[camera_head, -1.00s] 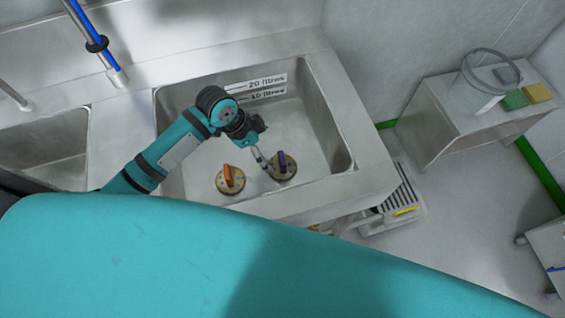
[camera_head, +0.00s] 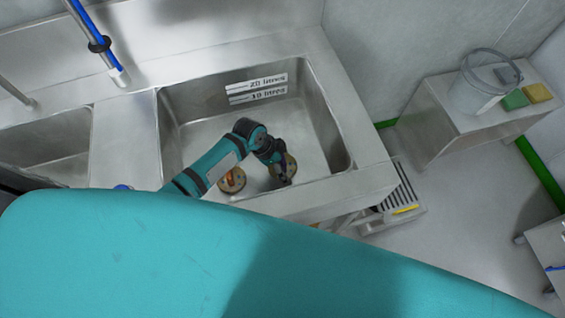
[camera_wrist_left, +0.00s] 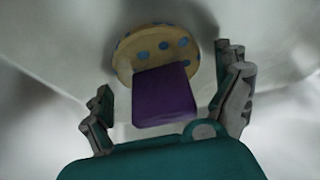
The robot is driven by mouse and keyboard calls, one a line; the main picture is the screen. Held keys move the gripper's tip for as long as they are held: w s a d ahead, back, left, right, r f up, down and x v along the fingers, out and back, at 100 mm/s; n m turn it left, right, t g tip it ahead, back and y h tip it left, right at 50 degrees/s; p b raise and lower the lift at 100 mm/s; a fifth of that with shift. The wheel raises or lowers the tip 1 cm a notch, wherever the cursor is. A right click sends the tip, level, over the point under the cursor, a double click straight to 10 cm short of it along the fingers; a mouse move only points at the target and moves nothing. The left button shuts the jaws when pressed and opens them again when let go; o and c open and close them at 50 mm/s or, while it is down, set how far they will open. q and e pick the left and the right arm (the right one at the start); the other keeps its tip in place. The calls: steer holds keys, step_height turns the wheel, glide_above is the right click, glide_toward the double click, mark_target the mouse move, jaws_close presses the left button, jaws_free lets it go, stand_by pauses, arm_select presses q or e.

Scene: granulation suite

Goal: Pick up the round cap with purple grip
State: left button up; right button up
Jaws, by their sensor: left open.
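The round cap with purple grip (camera_wrist_left: 155,45) shows in the left wrist view as a tan disc with blue dots. Its purple grip (camera_wrist_left: 163,95) points toward my left gripper. My left gripper (camera_wrist_left: 167,76) is open, with one finger on each side of the purple grip; I cannot tell whether either touches it. In the head view the cap (camera_head: 291,164) lies on the sink floor, and my left gripper (camera_head: 285,180) covers most of it, hiding the purple grip. My right gripper is not in view.
A second round cap with an orange grip (camera_head: 231,183) lies just left, partly under my left arm. The steel sink (camera_head: 335,165) has walls close to the right and front of the caps. A side table (camera_head: 432,112) at right holds a clear container (camera_head: 470,97).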

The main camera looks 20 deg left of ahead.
arm_select(q)
steer(key=c, duration=1.3)
steer(key=shift+c, duration=0.2)
steer(key=shift+r, duration=0.15)
